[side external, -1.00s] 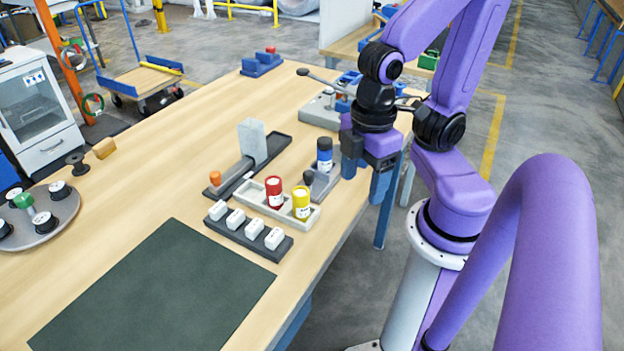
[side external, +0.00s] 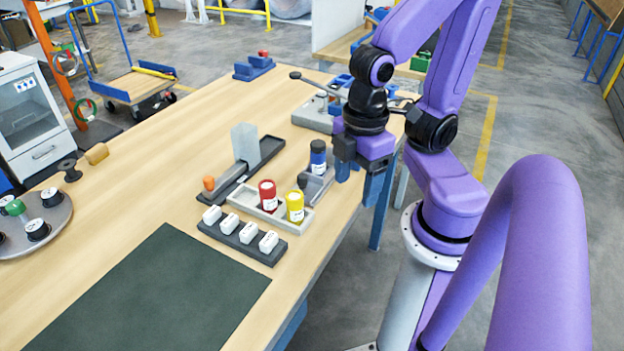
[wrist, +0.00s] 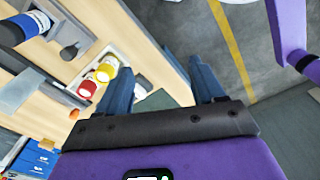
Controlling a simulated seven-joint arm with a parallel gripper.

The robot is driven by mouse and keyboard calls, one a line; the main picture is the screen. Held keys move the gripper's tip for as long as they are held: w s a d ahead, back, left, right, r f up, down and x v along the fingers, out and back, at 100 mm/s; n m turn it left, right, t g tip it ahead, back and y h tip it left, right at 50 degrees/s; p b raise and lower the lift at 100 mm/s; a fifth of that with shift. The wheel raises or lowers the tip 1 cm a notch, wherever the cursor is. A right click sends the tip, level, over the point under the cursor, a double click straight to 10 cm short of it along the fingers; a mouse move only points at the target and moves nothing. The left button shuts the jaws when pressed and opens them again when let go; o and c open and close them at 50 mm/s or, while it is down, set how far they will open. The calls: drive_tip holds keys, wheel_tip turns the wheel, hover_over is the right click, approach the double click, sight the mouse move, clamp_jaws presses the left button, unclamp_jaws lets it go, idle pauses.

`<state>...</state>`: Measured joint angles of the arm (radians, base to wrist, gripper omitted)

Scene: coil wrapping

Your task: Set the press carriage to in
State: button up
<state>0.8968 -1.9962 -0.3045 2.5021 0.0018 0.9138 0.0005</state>
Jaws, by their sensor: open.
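What looks like the press is a dark rail (side external: 271,148) with an upright light-grey block (side external: 244,143) and a low grey bar ending in an orange knob (side external: 208,184). The knob end points to the front left; I cannot tell which part is the carriage. In the wrist view, the orange knob (wrist: 73,114) and part of the grey block (wrist: 14,94) are at the left. My gripper (wrist: 160,70) is open and empty, its blue fingers apart. In the side view it hangs near the table's right edge, right of the press and apart from it.
Red (side external: 268,195) and yellow (side external: 295,206) bottles stand in a tray (side external: 306,218). A dark rack (side external: 271,257) holds several white blocks. A dark mat (side external: 150,295) lies in front.

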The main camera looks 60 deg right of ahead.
sight(319, 146)
drive_tip(key=shift+w, duration=0.25)
drive_tip(key=c, duration=0.8)
drive_tip(key=shift+w+a+n+h, duration=0.1)
drive_tip(key=shift+w+n+h, duration=0.2)
drive_tip(key=shift+w+n, duration=0.35)
clamp_jaws()
drive_tip(key=w+d+n+h, duration=0.2)
drive_tip(key=w+n+h, duration=0.35)
drive_tip(key=w, duration=0.75)
drive_tip(key=shift+n+t+y, duration=0.4)
drive_tip(key=shift+n+y, duration=0.2)
drive_tip(key=shift+y, duration=0.15)
drive_tip(key=x, duration=1)
drive_tip(key=shift+s+a, duration=0.1)
drive_tip(key=shift+s, duration=0.05)
drive_tip(key=d, duration=1.1)
drive_tip(key=shift+a+r, duration=0.1)
drive_tip(key=shift+a, duration=0.05)
